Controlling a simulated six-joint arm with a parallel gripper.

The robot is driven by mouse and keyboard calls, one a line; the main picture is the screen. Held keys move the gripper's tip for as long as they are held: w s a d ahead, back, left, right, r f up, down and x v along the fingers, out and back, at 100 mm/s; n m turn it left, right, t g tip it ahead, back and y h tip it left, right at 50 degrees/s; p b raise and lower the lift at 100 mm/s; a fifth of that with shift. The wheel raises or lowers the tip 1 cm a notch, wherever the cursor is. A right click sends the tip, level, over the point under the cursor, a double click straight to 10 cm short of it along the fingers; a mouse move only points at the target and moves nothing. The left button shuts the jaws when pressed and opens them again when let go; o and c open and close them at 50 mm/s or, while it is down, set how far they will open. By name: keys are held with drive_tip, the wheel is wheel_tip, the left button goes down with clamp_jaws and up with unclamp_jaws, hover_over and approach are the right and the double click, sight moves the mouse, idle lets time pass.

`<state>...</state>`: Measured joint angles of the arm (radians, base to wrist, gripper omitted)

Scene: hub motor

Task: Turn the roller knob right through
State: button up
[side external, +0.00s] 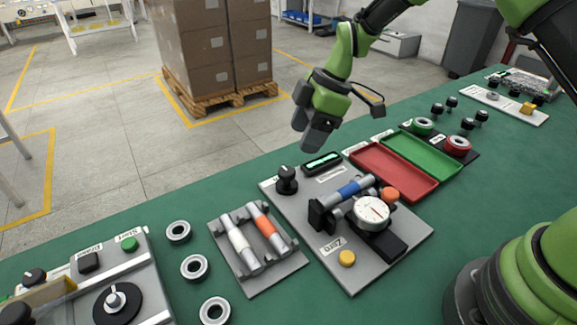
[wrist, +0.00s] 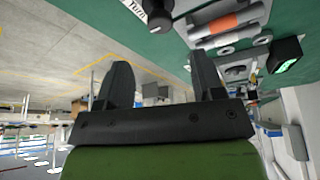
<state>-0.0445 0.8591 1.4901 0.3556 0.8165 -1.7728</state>
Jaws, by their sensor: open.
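A black knob (side external: 287,180) stands upright at the back left corner of the grey gauge plate (side external: 337,270). I take it for the roller knob. My gripper (side external: 309,128) is above and behind the plate's far edge, clear of the knob. Its two fingers are apart with nothing between them, as the wrist view (wrist: 160,68) also shows. A black knob (wrist: 158,17) beside a label reading "Turn" is cut off by the top of the wrist view. On the plate, a blue-banded roller (side external: 350,190) lies behind a round dial gauge (side external: 372,211).
A green-lit display (side external: 322,161) stands close right of the knob. A rack (side external: 262,283) holds white and orange rollers at left. Red (side external: 408,190) and green (side external: 440,163) trays lie to the right. Metal rings (side external: 195,267) and a switch panel (side external: 153,270) are farther left.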

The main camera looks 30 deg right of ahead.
sight(287, 170)
drive_tip(key=x, duration=0.9)
drive_tip(key=shift+r, duration=0.1)
drive_tip(key=c, duration=0.9)
